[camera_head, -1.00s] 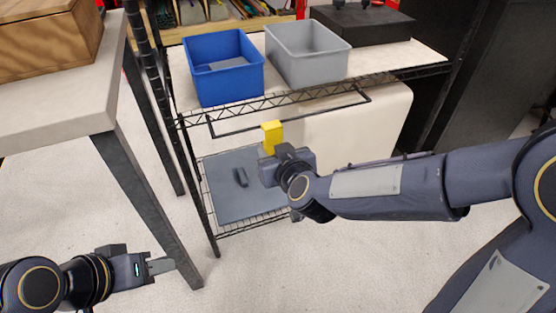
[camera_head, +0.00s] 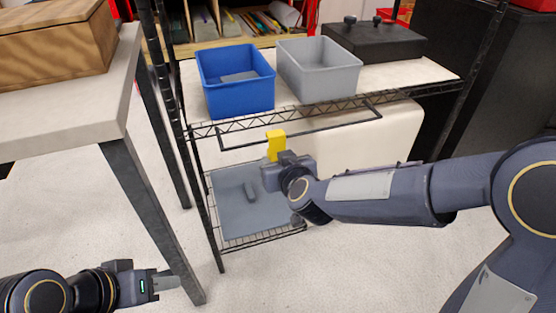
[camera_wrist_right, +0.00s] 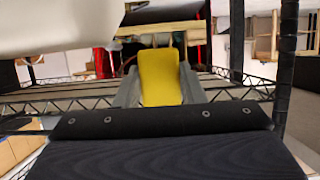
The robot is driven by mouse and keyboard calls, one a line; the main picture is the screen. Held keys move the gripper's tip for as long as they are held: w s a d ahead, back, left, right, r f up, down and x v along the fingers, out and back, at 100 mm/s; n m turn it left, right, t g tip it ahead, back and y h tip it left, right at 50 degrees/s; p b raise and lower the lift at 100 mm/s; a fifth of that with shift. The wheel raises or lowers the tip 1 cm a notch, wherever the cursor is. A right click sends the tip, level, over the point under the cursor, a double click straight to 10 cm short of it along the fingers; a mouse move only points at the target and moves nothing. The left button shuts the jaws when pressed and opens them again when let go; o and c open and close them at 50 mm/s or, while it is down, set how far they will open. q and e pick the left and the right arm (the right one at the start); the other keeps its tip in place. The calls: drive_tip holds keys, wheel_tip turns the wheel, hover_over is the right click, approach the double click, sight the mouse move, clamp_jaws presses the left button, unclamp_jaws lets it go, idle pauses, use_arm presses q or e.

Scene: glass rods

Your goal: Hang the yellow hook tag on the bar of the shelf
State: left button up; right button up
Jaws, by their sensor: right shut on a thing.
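The yellow hook tag (camera_head: 275,148) is upright in my right gripper (camera_head: 282,158), in front of the shelf. In the right wrist view the yellow tag (camera_wrist_right: 160,77) fills the space between the two grey fingers, which are shut on it. The bar (camera_head: 325,127) of the shelf is a thin dark rail below the upper shelf's front edge. The tag's upper part overlaps the bar in the head view; I cannot tell whether they touch. The tag's hook shape is not clear. My left gripper (camera_head: 165,283) is low at the left, with no object visible in it; its finger gap is not clear.
A blue bin (camera_head: 236,97) and a grey bin (camera_head: 318,82) stand on the upper shelf, with a black case (camera_head: 375,45) behind right. A table (camera_head: 70,110) stands left.

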drive_tip(key=o, duration=1)
drive_tip(key=shift+o, duration=0.2)
drive_tip(key=s+d+r+m+g+y+p, duration=0.25)
drive_tip(key=s+d+r, duration=0.35)
drive_tip(key=s+d, duration=0.55)
drive_tip(key=s+d+f+m+g+h, duration=0.15)
drive_tip(key=s+d, duration=0.25)
drive_tip(key=s, duration=0.4)
drive_tip(key=s+d+f+m+g+h, duration=0.1)
drive_tip(key=s+d+f+g, duration=0.25)
drive_tip(key=s, duration=0.45)
wheel_tip(320, 180, up, 34)
drive_tip(key=s+d+p, duration=0.1)
drive_tip(key=p, duration=3.3)
